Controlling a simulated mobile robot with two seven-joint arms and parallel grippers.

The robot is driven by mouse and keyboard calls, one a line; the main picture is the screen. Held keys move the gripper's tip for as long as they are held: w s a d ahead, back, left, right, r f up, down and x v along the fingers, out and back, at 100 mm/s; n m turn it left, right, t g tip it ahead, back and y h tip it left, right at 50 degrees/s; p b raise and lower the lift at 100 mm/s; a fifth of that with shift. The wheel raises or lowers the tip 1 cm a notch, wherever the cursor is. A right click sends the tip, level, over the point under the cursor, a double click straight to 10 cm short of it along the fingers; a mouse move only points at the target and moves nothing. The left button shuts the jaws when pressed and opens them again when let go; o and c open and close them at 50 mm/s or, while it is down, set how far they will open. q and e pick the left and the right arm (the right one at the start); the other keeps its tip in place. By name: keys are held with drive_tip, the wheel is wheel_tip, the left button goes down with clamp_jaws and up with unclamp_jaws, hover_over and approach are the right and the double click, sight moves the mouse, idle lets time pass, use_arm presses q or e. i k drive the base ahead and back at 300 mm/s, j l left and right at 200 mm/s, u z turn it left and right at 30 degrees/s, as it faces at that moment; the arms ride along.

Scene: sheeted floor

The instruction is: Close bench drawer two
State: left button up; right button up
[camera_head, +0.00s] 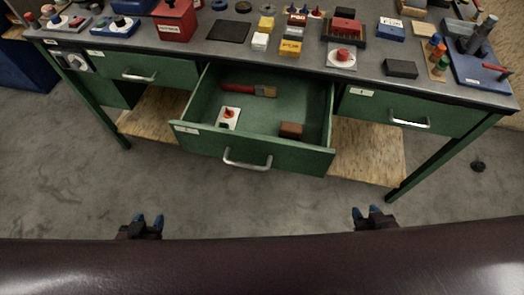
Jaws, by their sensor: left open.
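A green bench drawer (265,164) in the middle of the bench is pulled well open towards me. Its metal handle (246,163) is on the front face, with a small label at the left. Inside lie a brush with a red handle (237,88), a white plate with a red knob (229,117) and a brown block (291,130). My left gripper (148,219) is open and empty, in front of the drawer and to its left. My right gripper (367,211) is in front and to the right; its two blue fingertips stand apart, with nothing between them.
A left drawer (145,70) and a right drawer (412,116) are shut, each with a handle. The grey bench top (200,50) carries many tools and small boxes. A wooden shelf (368,150) lies below. The floor (250,205) between the grippers and bench is clear.

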sight(254, 143)
drive_tip(key=l+u, duration=0.25)
drive_tip(key=l, duration=0.25)
drive_tip(key=k+l+u, duration=0.1)
drive_tip(key=l+u, duration=0.15)
drive_tip(key=l, duration=0.2)
drive_tip(key=k+l+u, duration=0.1)
drive_tip(key=l+u, duration=0.15)
drive_tip(key=l, duration=0.25)
